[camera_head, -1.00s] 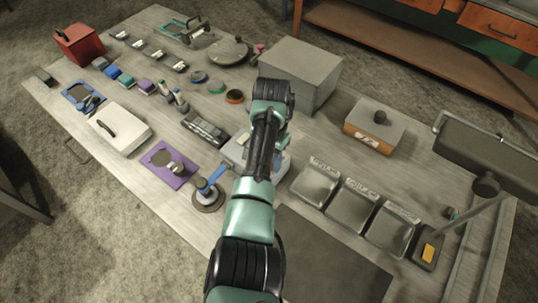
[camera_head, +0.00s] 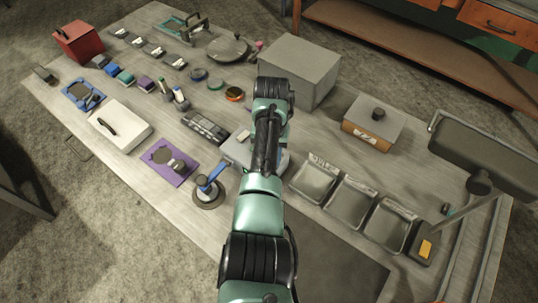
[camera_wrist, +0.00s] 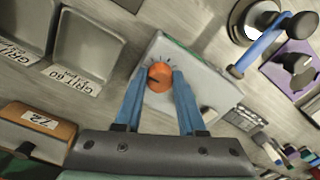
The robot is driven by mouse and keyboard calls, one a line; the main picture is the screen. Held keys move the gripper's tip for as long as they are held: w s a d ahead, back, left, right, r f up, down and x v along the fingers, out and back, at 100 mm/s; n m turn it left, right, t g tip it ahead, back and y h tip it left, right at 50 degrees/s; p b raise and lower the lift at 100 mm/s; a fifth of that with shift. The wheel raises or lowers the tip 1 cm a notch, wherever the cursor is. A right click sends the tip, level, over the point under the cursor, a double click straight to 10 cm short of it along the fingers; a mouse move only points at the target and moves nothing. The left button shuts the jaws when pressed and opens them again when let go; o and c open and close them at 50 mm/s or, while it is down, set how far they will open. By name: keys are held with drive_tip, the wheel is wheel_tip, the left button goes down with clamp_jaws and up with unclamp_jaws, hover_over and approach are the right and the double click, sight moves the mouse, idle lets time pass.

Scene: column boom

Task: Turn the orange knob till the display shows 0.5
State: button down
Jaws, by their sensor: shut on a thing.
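The orange knob (camera_wrist: 160,77) sits on a pale grey box (camera_wrist: 205,92) with short tick marks around the knob. A dark pointer line shows on the knob. My gripper (camera_wrist: 159,76) has its two blue fingers on either side of the knob, shut on it. In the head view the same box (camera_head: 238,152) is mostly hidden under my arm, and the knob is hidden. No display reading can be made out in either view.
Metal trays (camera_head: 352,204) with grit labels stand to the right of the box. A lamp (camera_head: 480,160) overhangs the right end.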

drive_tip(key=c, duration=0.5)
unclamp_jaws()
drive_tip(key=shift+r, duration=0.15)
wheel_tip(320, 180, up, 13)
drive_tip(key=b, duration=0.1)
drive_tip(key=shift+d, duration=0.15)
